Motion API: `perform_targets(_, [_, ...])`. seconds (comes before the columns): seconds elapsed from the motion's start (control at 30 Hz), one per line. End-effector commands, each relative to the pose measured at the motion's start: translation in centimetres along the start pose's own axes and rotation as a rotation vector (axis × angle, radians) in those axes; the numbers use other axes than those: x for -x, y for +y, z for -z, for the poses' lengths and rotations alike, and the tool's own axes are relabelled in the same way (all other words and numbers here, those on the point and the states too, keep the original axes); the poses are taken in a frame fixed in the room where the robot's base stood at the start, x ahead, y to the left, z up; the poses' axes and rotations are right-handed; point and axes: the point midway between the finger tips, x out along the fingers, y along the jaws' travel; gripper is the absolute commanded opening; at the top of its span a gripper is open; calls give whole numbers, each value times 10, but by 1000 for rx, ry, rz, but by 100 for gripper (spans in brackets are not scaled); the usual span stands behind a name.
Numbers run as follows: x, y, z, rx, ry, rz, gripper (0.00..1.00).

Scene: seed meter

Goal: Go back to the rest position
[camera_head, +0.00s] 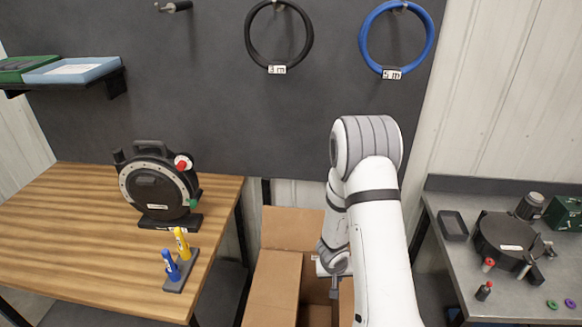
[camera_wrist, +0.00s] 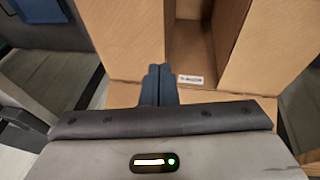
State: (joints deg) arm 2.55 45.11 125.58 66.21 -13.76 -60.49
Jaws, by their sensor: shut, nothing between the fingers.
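My gripper (camera_wrist: 158,84) shows in the wrist view with its two dark blue fingers together and nothing between them. In the head view my white arm hangs down over the open cardboard box (camera_head: 275,287), and the gripper's tips are mostly hidden behind the arm and box. In the wrist view the box (camera_wrist: 120,38) lies beyond the fingers, with a flap and a dark inner gap. A small white label (camera_wrist: 190,79) shows at the bottom of that gap.
A wooden table (camera_head: 70,220) at left holds a black disc device (camera_head: 155,188) and a stand with yellow and blue markers (camera_head: 180,270). A grey bench (camera_head: 530,300) at right holds a dark round device (camera_head: 505,237). Black (camera_head: 250,38) and blue (camera_head: 364,38) hoops hang on the wall panel.

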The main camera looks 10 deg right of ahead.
Motion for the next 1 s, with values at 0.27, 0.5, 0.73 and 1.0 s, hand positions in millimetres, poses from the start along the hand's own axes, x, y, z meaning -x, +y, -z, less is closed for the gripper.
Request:
perform_targets(0.27, [43, -18, 26, -3, 69, 115, 0])
perform_targets(0.5, [134, -43, 38, 27, 130, 300, 0])
perform_targets(0.73, [214, -50, 14, 84, 132, 404, 0])
perform_targets(1.0, [283, -34, -46, 145, 93, 406, 0])
